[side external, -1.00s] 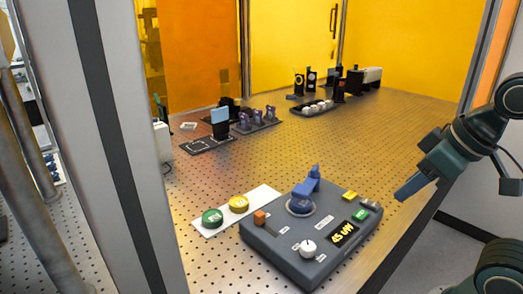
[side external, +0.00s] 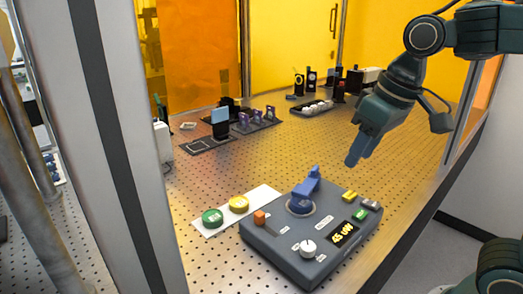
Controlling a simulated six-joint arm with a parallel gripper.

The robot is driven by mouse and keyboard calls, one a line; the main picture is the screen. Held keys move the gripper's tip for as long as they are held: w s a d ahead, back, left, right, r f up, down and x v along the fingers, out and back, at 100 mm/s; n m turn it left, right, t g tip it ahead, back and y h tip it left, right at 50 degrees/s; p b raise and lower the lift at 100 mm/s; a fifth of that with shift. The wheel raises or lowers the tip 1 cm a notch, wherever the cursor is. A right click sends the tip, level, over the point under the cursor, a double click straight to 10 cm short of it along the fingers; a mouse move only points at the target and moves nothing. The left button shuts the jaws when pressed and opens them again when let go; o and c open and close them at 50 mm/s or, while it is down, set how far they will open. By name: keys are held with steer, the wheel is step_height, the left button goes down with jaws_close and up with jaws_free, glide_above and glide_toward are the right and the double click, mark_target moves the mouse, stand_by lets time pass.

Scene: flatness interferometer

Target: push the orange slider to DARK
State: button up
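The orange slider (side external: 260,217) is a small block at the left end of a slot on the dark grey control box (side external: 290,262). Small labels lie near the slot, too small to read. The box also carries a blue lever (side external: 307,186), a white knob (side external: 308,248), a lit yellow display (side external: 344,234) and small yellow, green and grey buttons. My gripper (side external: 354,160) hangs in the air above and behind the box's right side, pointing down and left, apart from everything. Its blue fingers appear close together; whether they are fully shut is unclear.
A white plate with a green button (side external: 212,217) and a yellow button (side external: 239,204) lies left of the box. Optics mounts (side external: 222,122) stand farther back on the perforated table (side external: 330,150). A grey frame post (side external: 115,130) stands at front left.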

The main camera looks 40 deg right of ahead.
steer(key=w+a+g, duration=0.2)
steer(key=w+a, duration=0.3)
steer(key=w, duration=0.3)
steer(key=g, duration=0.2)
glide_above(260, 213)
step_height(260, 213, down, 3)
steer(key=shift+a+f, duration=0.1)
steer(key=shift+f, duration=0.15)
step_height(260, 213, down, 14)
steer(key=shift+r, duration=0.25)
jaws_close()
